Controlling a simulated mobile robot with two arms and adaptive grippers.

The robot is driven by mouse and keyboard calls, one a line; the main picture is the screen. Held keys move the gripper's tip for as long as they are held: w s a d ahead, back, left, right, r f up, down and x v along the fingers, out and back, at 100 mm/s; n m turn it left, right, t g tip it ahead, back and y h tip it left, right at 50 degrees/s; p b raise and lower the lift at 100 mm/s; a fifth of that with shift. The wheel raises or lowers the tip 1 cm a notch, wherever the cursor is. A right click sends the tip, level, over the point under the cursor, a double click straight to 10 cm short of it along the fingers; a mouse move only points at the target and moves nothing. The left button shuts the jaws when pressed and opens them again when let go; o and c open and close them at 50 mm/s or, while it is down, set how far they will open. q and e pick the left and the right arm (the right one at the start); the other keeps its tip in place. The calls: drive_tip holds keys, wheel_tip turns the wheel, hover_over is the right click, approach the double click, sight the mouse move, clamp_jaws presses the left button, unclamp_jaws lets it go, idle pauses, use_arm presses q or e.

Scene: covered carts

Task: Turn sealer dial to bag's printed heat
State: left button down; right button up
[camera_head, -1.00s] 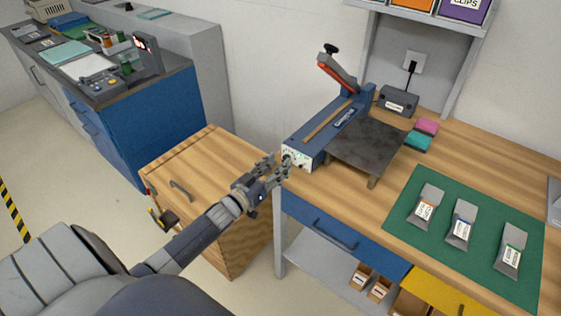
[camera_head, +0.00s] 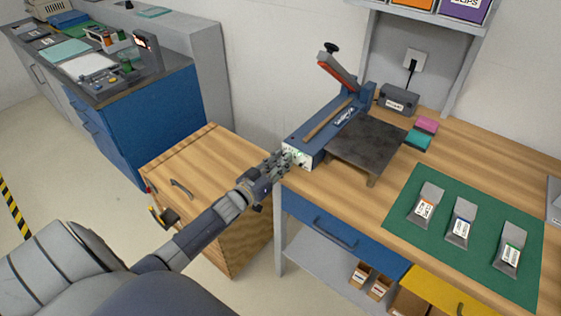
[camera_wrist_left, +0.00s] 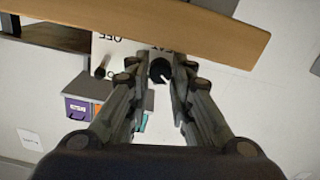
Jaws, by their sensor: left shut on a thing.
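The blue heat sealer (camera_head: 322,133) stands on the wooden bench, its raised red-and-black lever tilted up at the back. Its pale front panel (camera_head: 297,156) faces my left gripper (camera_head: 287,159). In the left wrist view the black dial (camera_wrist_left: 160,68), with a white pointer mark, sits between the fingertips of my left gripper (camera_wrist_left: 161,76), which is shut on it. The dial's scale is mostly hidden. Three grey bags with labels, orange-marked (camera_head: 426,204), blue-marked (camera_head: 462,224) and green-marked (camera_head: 511,249), lie on a green mat (camera_head: 408,232). Their print is too small to read. My right gripper is out of view.
A small switch (camera_wrist_left: 103,67) stands out near upside-down "OFF" lettering in the wrist view. A dark plate (camera_head: 365,145) is beside the sealer, with pink and teal blocks beyond. A wooden cabinet (camera_head: 205,150) stands left of the bench, with a gap between.

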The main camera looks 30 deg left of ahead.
use_arm(q)
drive_tip(key=shift+m, duration=0.4)
idle(0.3)
drive_tip(key=m, duration=0.4)
drive_tip(key=shift+m+b, duration=0.35)
drive_tip(key=shift+m, duration=0.05)
drive_tip(key=m+b, duration=0.1)
drive_tip(key=m, duration=0.4)
drive_tip(key=shift+d+f, duration=0.1)
drive_tip(key=m+b, duration=0.2)
drive_tip(key=m, duration=0.4)
drive_tip(key=shift+m, duration=0.4)
drive_tip(key=m+b, duration=0.2)
drive_tip(key=m, duration=0.3)
drive_tip(key=shift+b, duration=0.3)
drive_tip(key=shift+m, duration=0.4)
drive_tip(key=c, duration=1.4)
unclamp_jaws()
drive_tip(key=shift+s+d, duration=0.1)
drive_tip(key=shift+s, duration=0.05)
